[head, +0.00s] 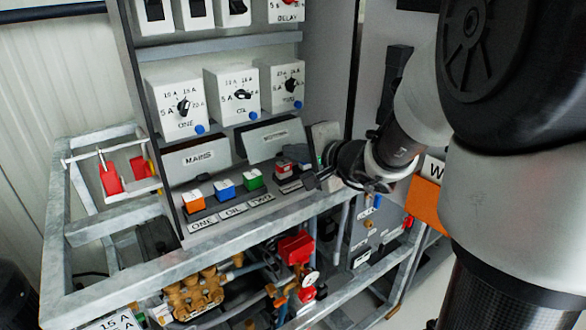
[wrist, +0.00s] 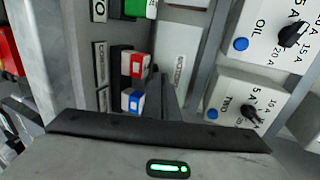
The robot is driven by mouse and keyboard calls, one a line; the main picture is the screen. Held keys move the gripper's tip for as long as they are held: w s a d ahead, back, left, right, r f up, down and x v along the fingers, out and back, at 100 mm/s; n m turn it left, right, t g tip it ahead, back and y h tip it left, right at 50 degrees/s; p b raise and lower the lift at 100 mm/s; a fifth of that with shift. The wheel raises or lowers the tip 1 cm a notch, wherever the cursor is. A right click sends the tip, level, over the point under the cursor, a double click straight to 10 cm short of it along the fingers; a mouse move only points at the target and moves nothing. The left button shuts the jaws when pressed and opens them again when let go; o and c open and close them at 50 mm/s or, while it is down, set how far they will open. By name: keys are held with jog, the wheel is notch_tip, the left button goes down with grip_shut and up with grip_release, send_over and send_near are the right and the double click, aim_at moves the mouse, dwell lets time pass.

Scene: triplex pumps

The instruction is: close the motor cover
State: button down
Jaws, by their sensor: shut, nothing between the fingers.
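My gripper (head: 311,183) is shut and empty, at the right end of the button row, below and right of the cover. In the wrist view my gripper (wrist: 166,88) shows as narrow grey fingers near the plate's lower edge. I cannot tell whether they touch it.
Orange, blue and green buttons (head: 225,188) sit left of my gripper, with red and blue buttons (wrist: 132,100) close beside the fingers. White dial boxes (head: 232,94) stand above the covers. A grey metal frame (head: 90,296), pipes and a red valve (head: 296,247) lie below.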

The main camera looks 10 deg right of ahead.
jog(key=shift+w+f+t+y+b, duration=0.15)
jog(key=shift+f+t+b, duration=0.25)
jog(key=shift+b, duration=1.3)
jog(key=shift+f+t+y+b, duration=0.15)
jog(key=shift+f+t+b, duration=0.25)
jog(key=shift+b, duration=1.3)
jog(key=b, duration=0.2)
jog(key=shift+a+b, duration=0.1)
jog(key=shift+b, duration=0.2)
jog(key=shift+r+t+b, duration=0.25)
jog(key=shift+t+b, duration=0.15)
jog(key=shift+r+y, duration=0.1)
jog(key=shift+y, duration=0.2)
